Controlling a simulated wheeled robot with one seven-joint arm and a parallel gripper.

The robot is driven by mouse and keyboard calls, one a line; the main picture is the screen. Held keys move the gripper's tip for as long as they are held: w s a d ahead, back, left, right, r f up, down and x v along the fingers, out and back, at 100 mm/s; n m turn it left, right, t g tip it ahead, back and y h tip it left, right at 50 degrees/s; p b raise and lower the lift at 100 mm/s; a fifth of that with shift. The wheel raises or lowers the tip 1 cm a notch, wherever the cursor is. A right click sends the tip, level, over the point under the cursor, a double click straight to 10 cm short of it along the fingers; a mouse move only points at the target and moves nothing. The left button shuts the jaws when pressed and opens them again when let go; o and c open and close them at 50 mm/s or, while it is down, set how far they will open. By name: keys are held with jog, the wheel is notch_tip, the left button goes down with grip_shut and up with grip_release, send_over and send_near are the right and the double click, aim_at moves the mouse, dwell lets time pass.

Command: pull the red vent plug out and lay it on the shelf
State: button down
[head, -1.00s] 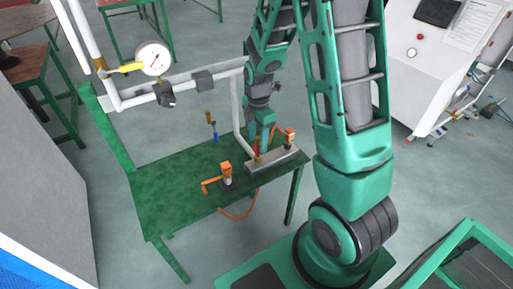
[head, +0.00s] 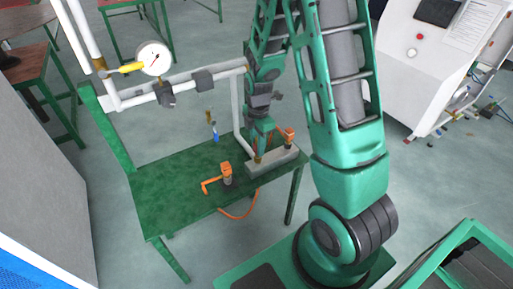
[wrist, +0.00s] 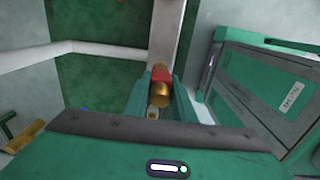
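The red vent plug (wrist: 161,74) shows in the wrist view between the tips of my gripper's fingers. A brass cylindrical part (wrist: 160,94) is directly below it in that picture. My gripper (wrist: 162,82) has one green finger on each side of the plug. Any gap between fingers and plug is too small to judge. In the head view, my gripper (head: 257,143) points down over the left end of a grey block (head: 275,162) on the green table, which has a brass fitting (head: 257,158) there. The plug cannot be made out in the head view.
The green table (head: 170,185) has a wide bare area at its left. Orange-handled fittings (head: 226,172) and (head: 289,134) stand near the block. A white pipe (head: 135,98) with a gauge (head: 154,58) runs behind, and a blue-tipped tool (head: 215,132) hangs near it.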

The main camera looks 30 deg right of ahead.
jog(key=shift+w+r, duration=0.1)
jog(key=shift+w, duration=0.05)
jog(key=shift+r, duration=0.35)
jog(key=shift+r, duration=2.25)
jog(key=shift+r, duration=1.3)
